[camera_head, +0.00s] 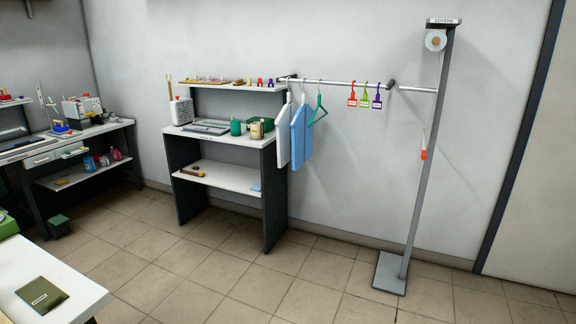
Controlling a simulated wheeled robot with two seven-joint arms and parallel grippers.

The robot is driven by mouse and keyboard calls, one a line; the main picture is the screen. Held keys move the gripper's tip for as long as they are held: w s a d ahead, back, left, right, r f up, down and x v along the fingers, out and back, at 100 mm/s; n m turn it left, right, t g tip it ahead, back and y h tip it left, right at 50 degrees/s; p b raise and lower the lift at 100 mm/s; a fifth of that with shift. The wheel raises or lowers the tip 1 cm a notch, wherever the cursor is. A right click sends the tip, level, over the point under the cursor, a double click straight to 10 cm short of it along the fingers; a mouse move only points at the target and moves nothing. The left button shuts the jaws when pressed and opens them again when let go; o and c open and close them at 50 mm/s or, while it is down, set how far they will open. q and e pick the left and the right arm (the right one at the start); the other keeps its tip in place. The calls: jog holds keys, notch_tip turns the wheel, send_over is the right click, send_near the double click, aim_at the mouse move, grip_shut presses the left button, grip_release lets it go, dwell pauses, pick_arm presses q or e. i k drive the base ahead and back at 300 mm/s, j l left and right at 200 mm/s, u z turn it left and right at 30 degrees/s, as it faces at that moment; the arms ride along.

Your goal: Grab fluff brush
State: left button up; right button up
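No thing in view can be told for certain as the fluff brush. A small brown and yellow item (192,172), possibly a brush, lies at the left end of the lower shelf of the middle bench. A slim item with a white upper part and a red-orange lower end (424,150) hangs on the grey pole stand; it is too small to tell what it is. Neither of my grippers is in view.
The middle bench (186,216) stands against the wall. A rail (342,82) holds covers, a green hanger and coloured tags. The pole stand (430,130) has a flat base. A white table corner (84,287) is at lower left. The tiled floor (220,284) is clear.

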aim_at(239, 82)
jog(key=i+l+z, duration=0.2)
jog(key=i, duration=1.75)
jog(key=i+u, duration=0.3)
jog(key=i, duration=0.2)
jog(key=i+l+u, duration=0.25)
jog(key=i, duration=0.2)
jog(key=i+l+u, duration=0.3)
jog(key=i, duration=0.2)
jog(key=j, duration=0.1)
